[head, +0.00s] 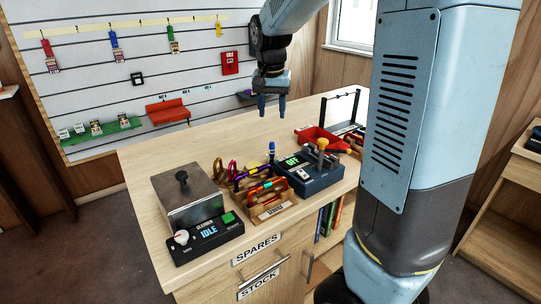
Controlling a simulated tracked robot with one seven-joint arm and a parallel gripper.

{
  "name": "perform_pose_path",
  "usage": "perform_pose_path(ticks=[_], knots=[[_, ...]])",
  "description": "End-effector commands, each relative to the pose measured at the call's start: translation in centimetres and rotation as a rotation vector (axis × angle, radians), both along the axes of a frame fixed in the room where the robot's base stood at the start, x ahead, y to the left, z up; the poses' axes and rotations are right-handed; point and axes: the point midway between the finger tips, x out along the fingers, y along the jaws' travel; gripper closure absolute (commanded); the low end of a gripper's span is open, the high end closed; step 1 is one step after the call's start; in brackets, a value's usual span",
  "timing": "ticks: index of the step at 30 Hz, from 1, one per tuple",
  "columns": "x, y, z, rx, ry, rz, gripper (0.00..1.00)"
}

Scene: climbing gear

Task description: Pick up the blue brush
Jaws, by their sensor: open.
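My gripper (271,106) is open and empty, pointing down above the back part of the wooden table (210,150). A small blue upright item (272,150) stands among the gear below it, beside a dark blue device; it may be the blue brush, but it is too small to tell. Another blue item (114,40) hangs on the wall panel, with a tag below it. A wooden tray (272,210) at the table's front holds several colourful items, some bluish; I cannot tell whether one is a brush. My gripper is well apart from all of these.
A metal-topped box (188,198) with a control panel reading IDLE (207,236) stands at the left front. The dark blue device (308,180) and a red bin (320,138) stand to the right. The table's back left is clear. Red and green shelves (101,131) hang on the wall.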

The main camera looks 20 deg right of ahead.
Motion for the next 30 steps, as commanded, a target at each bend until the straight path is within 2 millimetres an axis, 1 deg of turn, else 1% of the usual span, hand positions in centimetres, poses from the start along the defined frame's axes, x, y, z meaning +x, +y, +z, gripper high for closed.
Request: perform_pose_path(ticks=[5, 15, 18, 25, 30], knots=[[0.6, 0.0, -1.5, -0.004, 0.008, -0.007, 0.50], [1.3, -0.3, -7.1, -0.004, 0.008, -0.005, 0.50], [1.4, -0.4, -8.1, -0.004, 0.006, -0.006, 0.50], [1.6, -0.5, -9.3, -0.004, 0.006, -0.005, 0.50], [2.0, -0.6, -11.6, -0.005, 0.007, -0.005, 0.50]])
